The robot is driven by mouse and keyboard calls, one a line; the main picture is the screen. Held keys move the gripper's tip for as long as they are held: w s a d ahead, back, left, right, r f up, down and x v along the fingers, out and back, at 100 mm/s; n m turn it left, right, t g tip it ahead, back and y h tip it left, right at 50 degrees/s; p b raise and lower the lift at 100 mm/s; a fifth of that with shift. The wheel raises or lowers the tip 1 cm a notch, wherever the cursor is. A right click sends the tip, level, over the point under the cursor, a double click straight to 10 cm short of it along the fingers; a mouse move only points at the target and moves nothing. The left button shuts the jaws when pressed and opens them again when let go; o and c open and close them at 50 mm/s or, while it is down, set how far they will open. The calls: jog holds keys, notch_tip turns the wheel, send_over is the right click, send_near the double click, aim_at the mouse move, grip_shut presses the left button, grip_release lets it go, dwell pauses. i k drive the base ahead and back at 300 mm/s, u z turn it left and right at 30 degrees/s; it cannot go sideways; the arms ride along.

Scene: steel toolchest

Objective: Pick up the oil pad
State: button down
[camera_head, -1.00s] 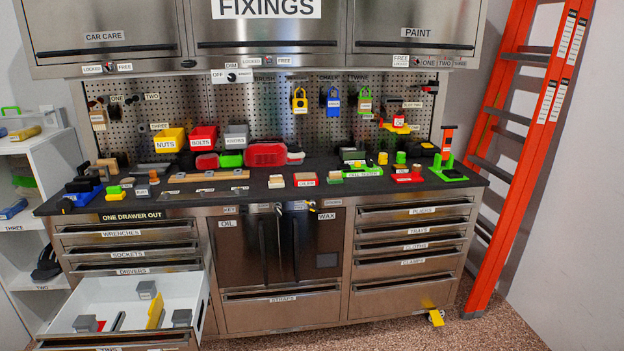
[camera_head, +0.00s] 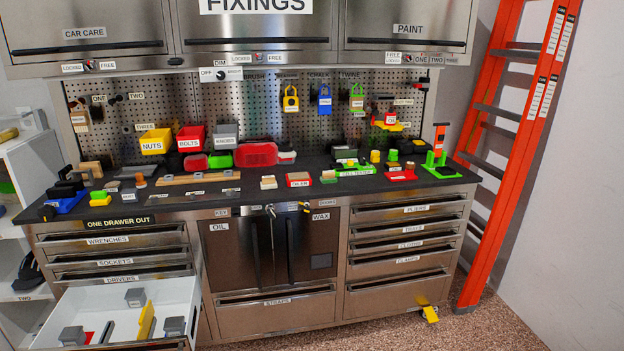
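I cannot single out an oil pad by its label in the camera_head view. A dark double-door cupboard under the worktop has an OIL label (camera_head: 219,227) on its left side and a WAX label (camera_head: 320,217) on its right; both doors look shut, so the inside is hidden. A red block with a white label (camera_head: 298,180) lies near the worktop's front edge, with a smaller pale-topped block (camera_head: 268,182) to its left. Their labels are too small to read surely. My gripper is not in view.
An open white drawer (camera_head: 188,283) juts out at lower left, holding grey blocks and a yellow piece. An orange ladder (camera_head: 513,125) leans at right. Bins and cans crowd the worktop's back. Floor in front right is clear.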

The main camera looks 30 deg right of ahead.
aim_at(268, 182)
jog(key=z, duration=0.6)
jog(key=k, duration=1)
jog(key=u, duration=0.05)
jog(key=i, duration=0.8)
jog(key=z, duration=0.05)
